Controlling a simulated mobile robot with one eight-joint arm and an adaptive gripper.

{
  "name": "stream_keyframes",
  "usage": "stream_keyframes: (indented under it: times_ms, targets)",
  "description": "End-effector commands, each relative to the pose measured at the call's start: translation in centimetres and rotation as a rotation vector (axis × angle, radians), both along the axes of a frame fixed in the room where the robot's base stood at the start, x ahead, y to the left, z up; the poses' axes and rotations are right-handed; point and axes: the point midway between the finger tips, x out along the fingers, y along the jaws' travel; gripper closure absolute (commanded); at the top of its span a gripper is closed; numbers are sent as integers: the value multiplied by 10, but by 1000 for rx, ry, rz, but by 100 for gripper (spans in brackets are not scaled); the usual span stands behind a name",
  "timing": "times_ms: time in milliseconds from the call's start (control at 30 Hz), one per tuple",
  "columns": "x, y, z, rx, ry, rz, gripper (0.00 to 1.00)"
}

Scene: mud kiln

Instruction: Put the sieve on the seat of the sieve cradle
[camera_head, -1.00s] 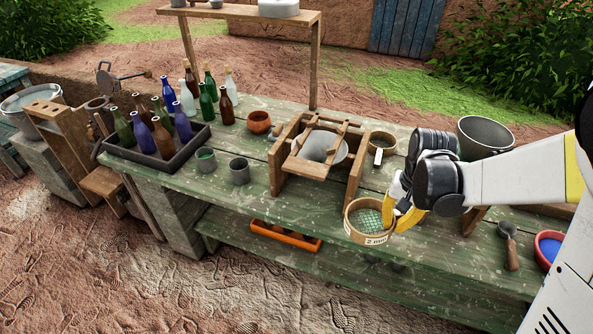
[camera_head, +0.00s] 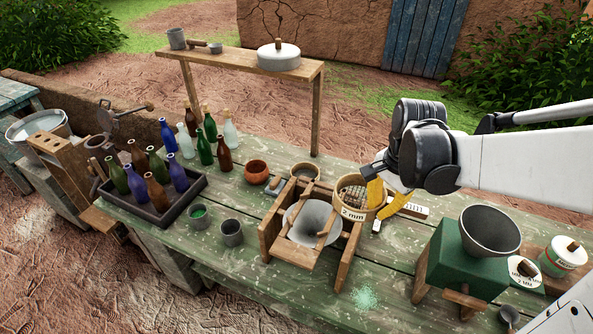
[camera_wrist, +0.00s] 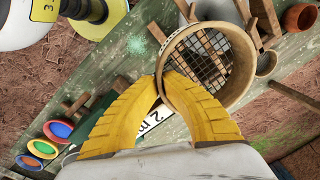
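The sieve (camera_head: 353,212) is a round tan wooden hoop marked "2 mm" with a dark mesh. My gripper (camera_head: 383,198) is shut on its right rim, one yellow finger on each side of the wall. In the wrist view, the sieve (camera_wrist: 238,92) shows its mesh, and my gripper (camera_wrist: 163,86) pinches the rim. The sieve appears raised above the bench, right of and behind the sieve cradle (camera_head: 271,228) in the picture. The cradle is a wooden frame with two rails over a pale funnel (camera_head: 311,218). Its seat is empty.
A green mill (camera_head: 450,258) with a metal hopper stands to the right. A pale green powder patch (camera_head: 365,298) lies on the bench (camera_head: 400,262) in front. Another round ring (camera_head: 305,171) is behind the cradle. A bottle tray (camera_head: 150,212) and cups are left.

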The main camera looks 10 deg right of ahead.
Motion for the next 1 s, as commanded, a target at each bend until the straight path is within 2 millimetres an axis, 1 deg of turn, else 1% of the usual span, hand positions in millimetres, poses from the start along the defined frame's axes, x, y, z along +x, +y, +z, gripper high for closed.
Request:
stream_keyframes:
  times_ms: [67, 167, 400, 500, 600, 700, 833, 1000]
  targets:
    - [0, 1, 2, 0, 0, -12, 100]
    - [6, 11, -6, 1, -1, -16, 100]
    - [37, 61, -43, 0, 0, -12, 100]
    - [49, 78, -55, 0, 0, -15, 100]
    - [56, 90, -63, -1, 0, -16, 100]
    - [60, 96, -67, -1, 0, -17, 100]
    - [61, 98, -76, 0, 0, -19, 100]
    - [61, 97, -103, 0, 0, -19, 100]
